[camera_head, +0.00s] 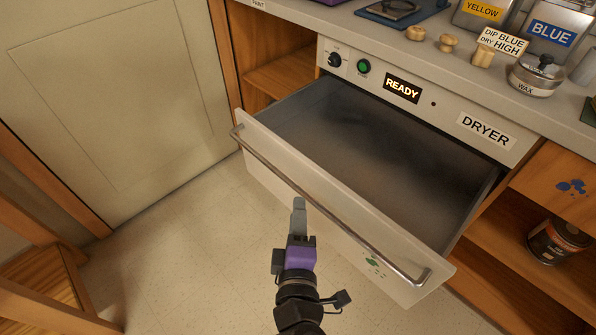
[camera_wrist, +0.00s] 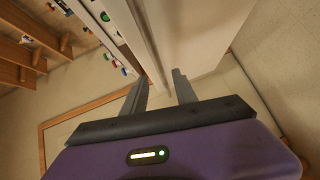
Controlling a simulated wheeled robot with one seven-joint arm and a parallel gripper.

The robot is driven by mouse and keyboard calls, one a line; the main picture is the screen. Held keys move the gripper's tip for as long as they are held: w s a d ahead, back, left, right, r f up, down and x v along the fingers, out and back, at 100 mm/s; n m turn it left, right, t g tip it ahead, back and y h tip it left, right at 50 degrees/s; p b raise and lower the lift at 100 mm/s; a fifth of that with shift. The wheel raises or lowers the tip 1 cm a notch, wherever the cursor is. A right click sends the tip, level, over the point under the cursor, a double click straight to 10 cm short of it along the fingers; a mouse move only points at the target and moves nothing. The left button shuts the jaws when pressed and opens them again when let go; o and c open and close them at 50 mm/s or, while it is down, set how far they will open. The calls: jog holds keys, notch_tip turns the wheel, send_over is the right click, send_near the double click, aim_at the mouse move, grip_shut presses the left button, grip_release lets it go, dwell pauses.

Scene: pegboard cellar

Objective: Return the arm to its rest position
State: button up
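My gripper (camera_head: 299,203) points at the front of an open drawer (camera_head: 330,215), with its tips close to the drawer's long metal handle (camera_head: 340,215) in the head view. In the wrist view my gripper (camera_wrist: 159,80) has its two grey fingers apart, with nothing held between them. A pale bar and the drawer's white front (camera_wrist: 190,35) run past beyond the fingertips. I cannot tell whether a finger touches the handle. The drawer is pulled out under the panel marked DRYER, and its inside looks empty.
The counter (camera_head: 400,45) above holds several wooden knobs, a WAX jar (camera_head: 537,78) and cans marked YELLOW and BLUE. The panel display (camera_head: 402,89) reads READY. Open shelves flank the drawer. A door (camera_head: 110,90) stands at left, and a wooden step (camera_head: 45,290) at lower left. Floor between is clear.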

jog(key=s+a+r+m+y, duration=0.2)
jog(key=a+y, duration=0.1)
jog(key=y, duration=0.1)
jog(key=s+d+m+g+h, duration=0.1)
jog(key=s+d+m+h, duration=0.1)
jog(key=s+d+m, duration=0.85)
jog(key=s+d+m+g+h, duration=0.15)
jog(key=s+d+m, duration=0.25)
jog(key=s+d, duration=1.2)
jog(key=s+a+r+p, duration=0.1)
jog(key=r+p, duration=0.8)
jog(key=s+a+r+p, duration=0.1)
jog(key=a+r+p, duration=0.1)
jog(key=r+p, duration=0.7)
jog(key=shift+s+r+t, duration=0.25)
jog(key=shift+s+t, duration=0.05)
jog(key=shift+t, duration=0.15)
